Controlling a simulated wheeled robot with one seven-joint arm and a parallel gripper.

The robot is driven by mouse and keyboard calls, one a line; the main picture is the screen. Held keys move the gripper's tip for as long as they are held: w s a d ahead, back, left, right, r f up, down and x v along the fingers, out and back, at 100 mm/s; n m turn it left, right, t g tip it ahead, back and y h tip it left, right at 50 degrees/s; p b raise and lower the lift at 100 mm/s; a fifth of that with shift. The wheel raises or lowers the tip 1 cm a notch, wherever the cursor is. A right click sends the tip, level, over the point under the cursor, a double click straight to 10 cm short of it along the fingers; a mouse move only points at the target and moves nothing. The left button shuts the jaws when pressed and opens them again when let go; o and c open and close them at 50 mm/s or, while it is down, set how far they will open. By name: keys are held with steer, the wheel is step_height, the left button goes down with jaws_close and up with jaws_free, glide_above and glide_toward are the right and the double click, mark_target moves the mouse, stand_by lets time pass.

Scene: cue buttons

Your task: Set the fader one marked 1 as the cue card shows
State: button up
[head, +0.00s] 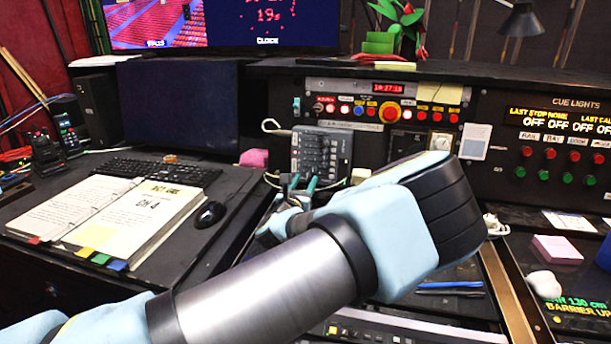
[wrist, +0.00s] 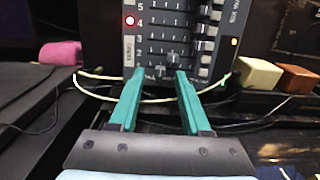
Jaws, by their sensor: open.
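The grey fader panel (head: 320,150) stands at the middle back of the desk in the head view. In the wrist view the panel (wrist: 180,22) fills the top, with marks 5 and 4 readable at its left and a red lamp beside the 4. Two fader knobs (wrist: 168,64) show near its lower edge, between and just beyond my fingertips. I cannot make out the mark 1. My gripper (wrist: 160,76) is open with nothing between its teal fingers; in the head view it (head: 301,183) is just in front of the panel. I cannot tell which paper is the cue card.
An open binder (head: 120,212) reading "CH 4", a mouse (head: 210,214) and a keyboard (head: 157,174) lie at left. A pale cable (wrist: 95,92) loops below the panel. A pink cloth (head: 254,158) lies left of it.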

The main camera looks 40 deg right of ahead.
steer(key=shift+w+d, duration=0.35)
steer(key=shift+d, duration=0.3)
steer(key=shift+c, duration=0.4)
jaws_close()
stand_by(0.6)
